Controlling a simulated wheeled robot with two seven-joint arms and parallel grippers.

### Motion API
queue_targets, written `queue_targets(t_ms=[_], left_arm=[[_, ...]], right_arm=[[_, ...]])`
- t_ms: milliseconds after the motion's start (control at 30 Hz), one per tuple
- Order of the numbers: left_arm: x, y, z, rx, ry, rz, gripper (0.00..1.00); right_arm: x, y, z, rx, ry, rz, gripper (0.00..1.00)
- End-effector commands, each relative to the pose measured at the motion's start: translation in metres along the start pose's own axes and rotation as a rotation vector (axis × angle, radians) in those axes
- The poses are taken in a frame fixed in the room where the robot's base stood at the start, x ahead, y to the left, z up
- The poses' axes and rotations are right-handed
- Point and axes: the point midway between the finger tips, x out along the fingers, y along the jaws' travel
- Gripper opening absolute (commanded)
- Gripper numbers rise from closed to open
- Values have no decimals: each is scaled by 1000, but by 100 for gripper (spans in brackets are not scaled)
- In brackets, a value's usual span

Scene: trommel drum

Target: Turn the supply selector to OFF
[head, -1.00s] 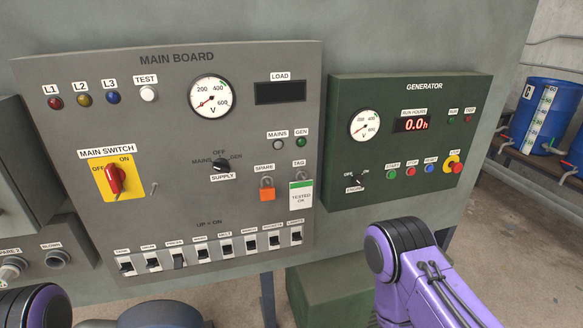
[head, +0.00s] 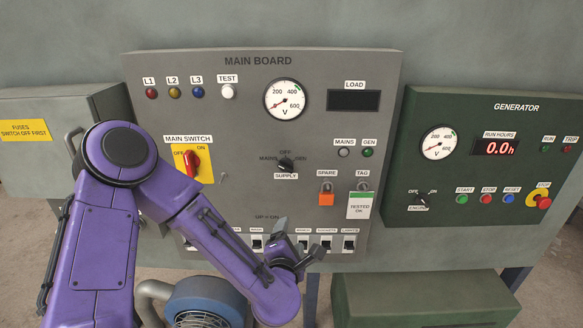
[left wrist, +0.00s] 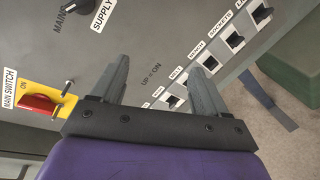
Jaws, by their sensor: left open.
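The supply selector (head: 286,166) is a black rotary knob in the middle of the grey main board (head: 240,110), with MAINS left, OFF on top and GEN right. My left gripper (head: 298,240) is open and empty, below and slightly right of the selector, before the row of small switches. In the left wrist view the open fingers (left wrist: 158,66) are apart with nothing between them, and the selector's knob (left wrist: 77,5) is cut by the top edge. My right gripper is out of view.
The red main switch (head: 192,162) on its yellow plate is close to my left forearm. An orange spare padlock (head: 326,197) and a TESTED OK tag (head: 360,206) hang right of the selector. The green generator panel (head: 470,215) stands further right. The board face around the selector is clear.

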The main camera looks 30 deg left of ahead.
Motion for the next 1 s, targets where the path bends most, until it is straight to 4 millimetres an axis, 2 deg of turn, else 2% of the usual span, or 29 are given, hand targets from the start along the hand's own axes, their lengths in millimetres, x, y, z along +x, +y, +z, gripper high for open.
queue_targets(t_ms=[33,100,200,333,600,700,833,1000], left_arm=[[1,40,18,-185,-14,83,74],[-1,78,34,-392,-38,166,74],[-1,106,42,-538,-55,221,74],[16,115,44,-561,-56,230,74],[74,128,43,-552,-56,227,74],[89,130,43,-552,-57,227,74],[98,130,42,-551,-58,226,74],[100,129,42,-550,-58,225,74]], right_arm=[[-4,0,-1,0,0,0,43],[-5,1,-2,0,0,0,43],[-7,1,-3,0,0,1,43],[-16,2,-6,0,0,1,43],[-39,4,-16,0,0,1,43],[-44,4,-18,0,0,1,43],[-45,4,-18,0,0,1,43],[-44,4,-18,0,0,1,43]])
